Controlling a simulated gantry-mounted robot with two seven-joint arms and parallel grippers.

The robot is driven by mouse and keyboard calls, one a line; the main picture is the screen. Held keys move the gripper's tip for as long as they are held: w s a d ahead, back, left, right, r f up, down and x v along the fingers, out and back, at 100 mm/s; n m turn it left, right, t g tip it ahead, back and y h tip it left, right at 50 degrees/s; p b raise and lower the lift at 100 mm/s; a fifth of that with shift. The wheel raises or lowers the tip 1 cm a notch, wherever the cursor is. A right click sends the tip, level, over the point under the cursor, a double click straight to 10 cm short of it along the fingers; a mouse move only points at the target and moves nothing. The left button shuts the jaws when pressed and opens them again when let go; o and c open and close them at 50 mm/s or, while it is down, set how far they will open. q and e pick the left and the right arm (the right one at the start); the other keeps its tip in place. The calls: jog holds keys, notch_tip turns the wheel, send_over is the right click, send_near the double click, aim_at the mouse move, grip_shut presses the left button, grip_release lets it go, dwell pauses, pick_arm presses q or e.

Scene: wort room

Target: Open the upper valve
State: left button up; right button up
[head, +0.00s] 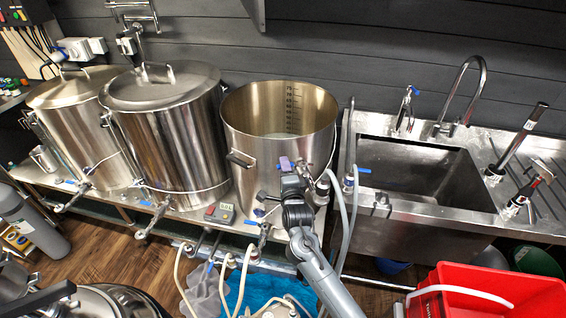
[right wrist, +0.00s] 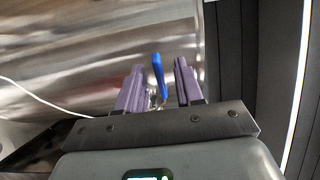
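The open steel kettle (head: 257,125) stands in the middle of the head view. My right gripper (head: 292,166) is at the front of its lower wall, with its purple fingers pointing toward it. In the right wrist view, a blue valve lever (right wrist: 158,76) stands upright between the two purple fingers of the right gripper (right wrist: 158,86). The fingers are apart, with a gap on each side of the lever. The valve body is mostly hidden behind the gripper. A lower valve with a blue handle (head: 251,222) sits below. My left gripper is not seen.
Two lidded kettles (head: 165,130) stand to the left. A steel sink (head: 420,175) with a tap is to the right, and a blue-handled valve (head: 350,180) stands by its left edge. Hoses (head: 343,225) hang near my right arm. A red crate (head: 490,290) is at the lower right.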

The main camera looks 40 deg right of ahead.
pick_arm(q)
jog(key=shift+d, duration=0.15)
pick_arm(e)
jog(key=shift+x, duration=1.7)
grip_shut()
